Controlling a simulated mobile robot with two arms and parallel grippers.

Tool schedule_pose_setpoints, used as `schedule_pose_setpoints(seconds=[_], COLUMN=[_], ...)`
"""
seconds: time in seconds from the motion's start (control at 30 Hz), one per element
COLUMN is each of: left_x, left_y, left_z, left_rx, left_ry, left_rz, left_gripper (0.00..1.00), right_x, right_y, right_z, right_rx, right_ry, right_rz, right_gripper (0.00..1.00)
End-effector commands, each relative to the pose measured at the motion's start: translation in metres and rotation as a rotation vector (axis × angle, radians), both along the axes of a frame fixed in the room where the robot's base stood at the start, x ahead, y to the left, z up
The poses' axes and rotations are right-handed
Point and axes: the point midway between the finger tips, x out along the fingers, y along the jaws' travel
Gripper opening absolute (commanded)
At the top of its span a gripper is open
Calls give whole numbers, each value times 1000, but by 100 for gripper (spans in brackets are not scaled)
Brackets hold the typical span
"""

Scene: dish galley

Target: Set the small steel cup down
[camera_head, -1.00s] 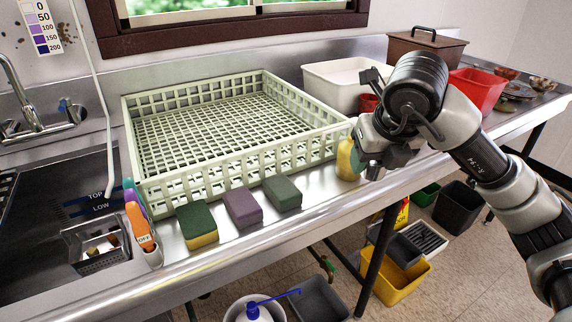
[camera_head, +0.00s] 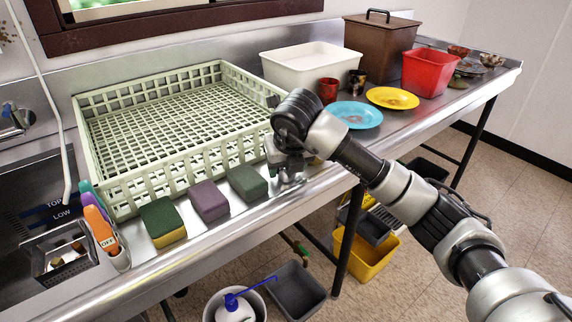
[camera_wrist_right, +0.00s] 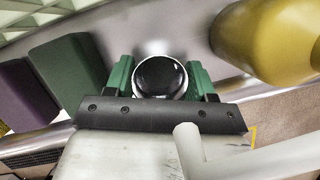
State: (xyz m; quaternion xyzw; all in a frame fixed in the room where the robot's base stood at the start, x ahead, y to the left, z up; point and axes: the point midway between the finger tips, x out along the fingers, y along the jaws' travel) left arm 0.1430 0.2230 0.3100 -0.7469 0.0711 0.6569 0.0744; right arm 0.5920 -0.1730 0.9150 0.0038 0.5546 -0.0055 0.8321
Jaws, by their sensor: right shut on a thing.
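The small steel cup (camera_wrist_right: 160,77) is in my right gripper (camera_wrist_right: 160,82). In the right wrist view its round rim and dark inside show between the two green fingers, which are shut on it. In the head view my right gripper (camera_head: 288,174) is low at the counter's front strip, just right of the dark green sponge (camera_head: 248,183). The cup is mostly hidden there, and I cannot tell whether its base touches the steel counter (camera_head: 219,238). My left gripper is not in view.
The pale green rack (camera_head: 160,187) stands close behind the gripper. A yellow bottle (camera_wrist_right: 268,40) is close on the right. A purple sponge (camera_head: 209,201) and a green-yellow sponge (camera_head: 163,222) lie to the left. Blue (camera_head: 355,115) and yellow plates (camera_head: 392,98) lie farther right.

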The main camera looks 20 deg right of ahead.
Motion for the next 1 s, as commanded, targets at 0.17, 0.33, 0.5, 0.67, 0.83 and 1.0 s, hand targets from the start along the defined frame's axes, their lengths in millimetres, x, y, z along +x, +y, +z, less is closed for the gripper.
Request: schedule_pose_setpoints(seconds=[0.17,0.33,0.5,0.67,0.83,1.0], left_x=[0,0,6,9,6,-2], left_y=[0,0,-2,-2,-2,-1], left_z=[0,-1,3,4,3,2], left_rx=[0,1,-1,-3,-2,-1], left_ry=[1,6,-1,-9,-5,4], left_rz=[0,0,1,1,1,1], left_gripper=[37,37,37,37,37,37], right_x=[0,0,0,0,0,-1], right_y=[0,0,0,0,0,0], right_z=[-1,-3,-3,-3,-3,2], right_rx=[0,0,0,0,0,1], right_ry=[-3,-2,-2,-2,-2,-4], right_rz=[0,0,0,0,0,0], right_gripper=[32,32,67,80,80,80])
